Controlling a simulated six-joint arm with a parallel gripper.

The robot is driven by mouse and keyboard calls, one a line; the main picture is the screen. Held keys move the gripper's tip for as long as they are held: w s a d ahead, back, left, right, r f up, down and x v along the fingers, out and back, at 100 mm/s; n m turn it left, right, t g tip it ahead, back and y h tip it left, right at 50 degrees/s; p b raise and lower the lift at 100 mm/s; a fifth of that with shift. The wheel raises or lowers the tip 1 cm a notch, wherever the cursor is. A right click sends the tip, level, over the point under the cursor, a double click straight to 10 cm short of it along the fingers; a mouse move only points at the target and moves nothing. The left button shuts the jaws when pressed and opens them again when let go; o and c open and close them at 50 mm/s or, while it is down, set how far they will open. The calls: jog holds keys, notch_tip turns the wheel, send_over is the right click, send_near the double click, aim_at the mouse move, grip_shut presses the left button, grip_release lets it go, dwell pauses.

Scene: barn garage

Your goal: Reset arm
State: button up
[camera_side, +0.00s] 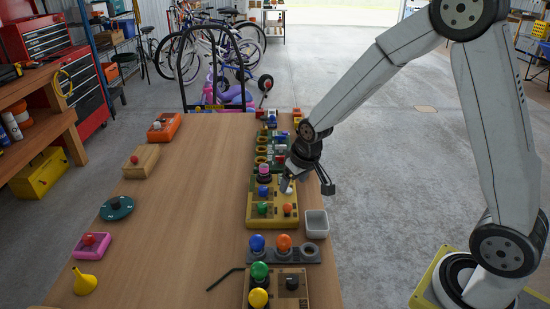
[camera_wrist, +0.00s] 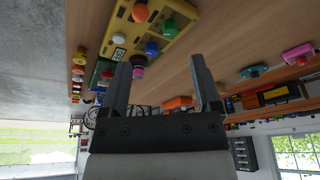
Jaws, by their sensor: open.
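My gripper (camera_side: 304,177) is above the right side of the table, over the yellow box (camera_side: 260,222) with coloured knobs. In the wrist view my gripper (camera_wrist: 158,72) is open, with its two fingers apart and nothing between them but bare table. The yellow box also shows in the wrist view (camera_wrist: 122,42), with white, orange, blue, green and pink knobs. In the side view the wrist hides part of this box's far right side. I cannot tell whether a finger touches the white knob (camera_side: 288,188). My arm reaches in from the right.
A small white bin (camera_side: 316,224) stands right of the yellow box. A grey strip (camera_side: 284,254) with blue and orange knobs and a tan box (camera_side: 276,288) lie nearer. A black hex key (camera_side: 225,278) and yellow funnel (camera_side: 84,282) lie left. The table (camera_side: 185,215) is clear in the middle.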

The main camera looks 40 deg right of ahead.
jog(key=s+a+r+n+g, duration=0.1)
jog(key=s+a+r, duration=0.1)
jog(key=s, duration=1.3)
jog(key=shift+a, duration=0.25)
jog(key=shift+c, duration=0.3)
